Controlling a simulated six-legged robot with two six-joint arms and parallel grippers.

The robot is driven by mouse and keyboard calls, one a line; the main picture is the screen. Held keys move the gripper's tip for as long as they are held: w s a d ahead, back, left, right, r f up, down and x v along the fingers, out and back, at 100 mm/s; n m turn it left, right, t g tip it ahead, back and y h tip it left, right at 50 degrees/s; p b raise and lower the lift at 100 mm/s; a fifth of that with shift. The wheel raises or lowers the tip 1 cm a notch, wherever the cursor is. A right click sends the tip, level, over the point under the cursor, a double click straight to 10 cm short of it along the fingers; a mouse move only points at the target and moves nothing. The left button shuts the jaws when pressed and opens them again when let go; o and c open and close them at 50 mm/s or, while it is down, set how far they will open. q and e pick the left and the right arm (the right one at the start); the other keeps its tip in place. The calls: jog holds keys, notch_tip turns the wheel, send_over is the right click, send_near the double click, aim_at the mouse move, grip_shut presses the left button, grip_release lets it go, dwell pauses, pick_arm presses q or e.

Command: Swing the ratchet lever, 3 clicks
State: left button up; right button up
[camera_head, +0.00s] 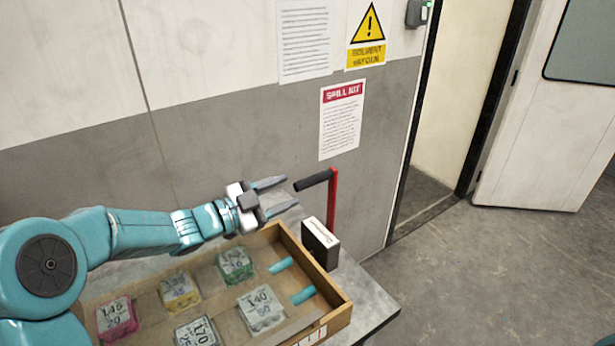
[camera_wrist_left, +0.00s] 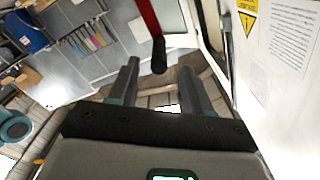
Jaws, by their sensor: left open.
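The ratchet lever (camera_head: 333,199) is a red upright bar with a black grip (camera_head: 313,181) that points left from its top. It rises beside a dark box with a white top (camera_head: 320,243) at the back of the table. My left gripper (camera_head: 277,196) is open and empty, just left of the grip's end, with a small gap between them. In the left wrist view the black grip (camera_wrist_left: 159,56) hangs from the red bar (camera_wrist_left: 147,17), between and beyond the two open fingers (camera_wrist_left: 156,82). My right gripper is not in view.
A wooden tray (camera_head: 337,314) with several labelled blocks and turquoise pegs (camera_head: 302,295) lies on the grey table (camera_head: 376,302) below my left arm. The wall with posted sheets (camera_head: 342,120) stands close behind. An open doorway and clear floor (camera_head: 480,260) are to the right.

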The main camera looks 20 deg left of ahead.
aim_at(309, 183)
pick_arm(q)
jog(key=p+x, duration=0.1)
jog(key=x, duration=0.4)
jog(key=shift+d+r, duration=0.15)
jog(key=shift+d, duration=0.15)
jog(key=shift+w+d, duration=0.25)
jog(key=shift+w, duration=0.35)
jog(key=shift+w+d, duration=0.1)
jog(key=shift+d, duration=0.1)
jog(key=shift+a, duration=0.1)
grip_shut()
